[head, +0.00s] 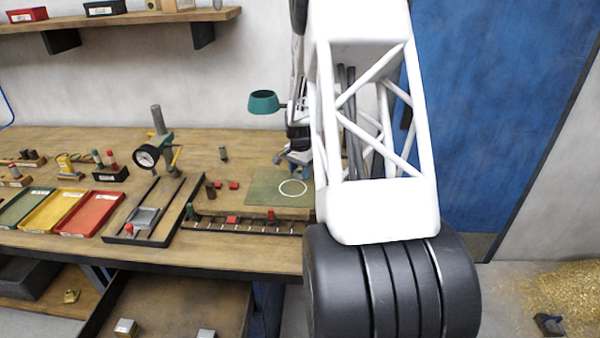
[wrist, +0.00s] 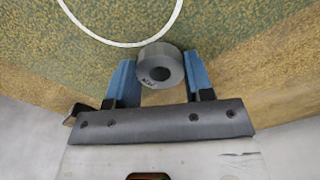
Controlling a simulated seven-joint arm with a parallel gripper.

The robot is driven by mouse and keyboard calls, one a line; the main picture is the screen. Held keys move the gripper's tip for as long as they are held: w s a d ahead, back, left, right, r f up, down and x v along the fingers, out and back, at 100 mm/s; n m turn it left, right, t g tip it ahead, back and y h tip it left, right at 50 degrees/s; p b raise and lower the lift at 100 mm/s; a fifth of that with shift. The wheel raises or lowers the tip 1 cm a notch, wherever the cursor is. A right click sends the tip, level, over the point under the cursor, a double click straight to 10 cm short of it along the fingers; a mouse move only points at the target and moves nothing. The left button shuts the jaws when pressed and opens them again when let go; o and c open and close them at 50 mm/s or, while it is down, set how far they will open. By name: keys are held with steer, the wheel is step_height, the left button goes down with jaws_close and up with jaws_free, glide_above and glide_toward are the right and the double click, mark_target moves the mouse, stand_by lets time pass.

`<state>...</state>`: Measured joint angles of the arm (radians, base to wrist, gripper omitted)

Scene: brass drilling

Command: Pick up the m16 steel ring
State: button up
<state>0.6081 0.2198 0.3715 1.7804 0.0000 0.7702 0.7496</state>
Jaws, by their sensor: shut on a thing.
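The m16 steel ring (wrist: 161,68) is a thick grey ring with a dark centre hole and small markings on its face. It sits between the two blue fingers of my gripper (wrist: 160,80) in the wrist view, and the gripper is shut on it. Behind the ring lies the green mat (wrist: 50,40) with a white circle outline (wrist: 120,44); the ring is just at the circle's edge in the picture. Whether the ring touches the mat I cannot tell. In the head view my gripper (head: 297,160) is at the bench's right end, partly hidden by my arm, and the ring cannot be made out.
A rail with several pegs (head: 245,227) runs along the front. A dial gauge stand (head: 147,156), coloured trays (head: 88,213) and a green lamp (head: 263,102) stand around. A blue door (head: 490,110) is at right.

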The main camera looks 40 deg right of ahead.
mark_target(300, 172)
step_height(300, 172, up, 3)
steer(key=shift+f, duration=0.1)
steer(key=shift+s+a, duration=0.15)
steer(key=shift+s, duration=0.15)
steer(key=s+a, duration=0.3)
steer(key=s, duration=0.1)
steer(key=s+a+r, duration=0.1)
steer(key=s+a, duration=0.1)
steer(key=s, duration=0.2)
steer(key=s+a, duration=0.3)
steer(key=s, duration=0.1)
steer(key=shift+s+a+r, duration=0.3)
steer(key=shift+r, duration=0.05)
